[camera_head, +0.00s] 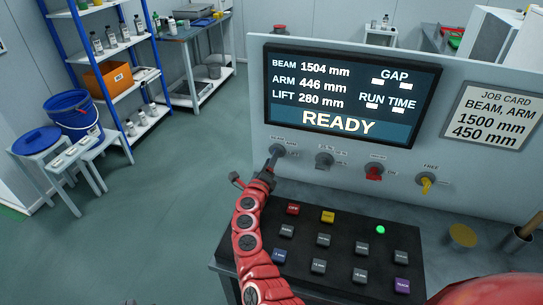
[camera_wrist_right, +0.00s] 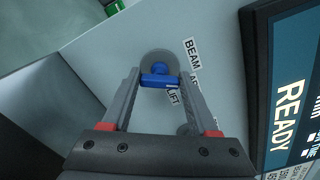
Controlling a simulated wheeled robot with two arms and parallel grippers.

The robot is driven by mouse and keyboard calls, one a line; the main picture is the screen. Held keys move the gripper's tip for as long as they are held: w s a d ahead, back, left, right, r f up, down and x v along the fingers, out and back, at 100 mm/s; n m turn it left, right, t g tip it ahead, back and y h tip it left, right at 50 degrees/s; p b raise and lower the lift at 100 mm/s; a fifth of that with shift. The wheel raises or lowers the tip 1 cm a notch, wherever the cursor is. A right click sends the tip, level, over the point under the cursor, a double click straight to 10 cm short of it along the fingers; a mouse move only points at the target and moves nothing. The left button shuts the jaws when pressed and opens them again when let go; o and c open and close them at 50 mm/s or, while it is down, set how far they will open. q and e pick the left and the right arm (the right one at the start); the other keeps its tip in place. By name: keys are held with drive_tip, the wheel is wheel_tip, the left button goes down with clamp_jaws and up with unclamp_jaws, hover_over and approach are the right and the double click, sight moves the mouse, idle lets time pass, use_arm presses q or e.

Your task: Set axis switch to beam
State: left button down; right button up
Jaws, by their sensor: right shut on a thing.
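The axis switch (camera_head: 277,150) is the leftmost knob on the grey panel, below the display. In the right wrist view it is a round grey disc with a blue handle (camera_wrist_right: 160,79), beside labels BEAM, a partly hidden one and LIFT. My right gripper (camera_head: 272,165) is at this switch; in the right wrist view its fingers (camera_wrist_right: 158,84) are shut on the blue handle. The fingers partly hide the labels, and I cannot tell which label the handle points to. My left gripper is not in view.
The display (camera_head: 345,90) reads BEAM 1504 mm, ARM 446 mm, LIFT 280 mm and READY. A job card (camera_head: 493,115) reads BEAM, ARM 1500 mm, 450 mm. Grey (camera_head: 324,160), red (camera_head: 374,172) and yellow (camera_head: 426,181) switches stand to the right. A button console (camera_head: 330,235) lies below.

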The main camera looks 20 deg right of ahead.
drive_tip(key=n+p, duration=0.3)
drive_tip(key=n, duration=0.2)
drive_tip(key=shift+n+p, duration=0.35)
drive_tip(key=shift+n, duration=0.05)
drive_tip(key=shift+f, duration=0.15)
drive_tip(key=o, duration=1.4)
drive_tip(key=b+v, duration=0.2)
drive_tip(key=v, duration=1.4)
drive_tip(key=shift+s+a+f+b, duration=0.1)
drive_tip(key=shift+s+a+b, duration=0.2)
drive_tip(key=shift+b, duration=0.1)
drive_tip(key=shift+s+a, duration=0.15)
drive_tip(key=shift+s, duration=0.1)
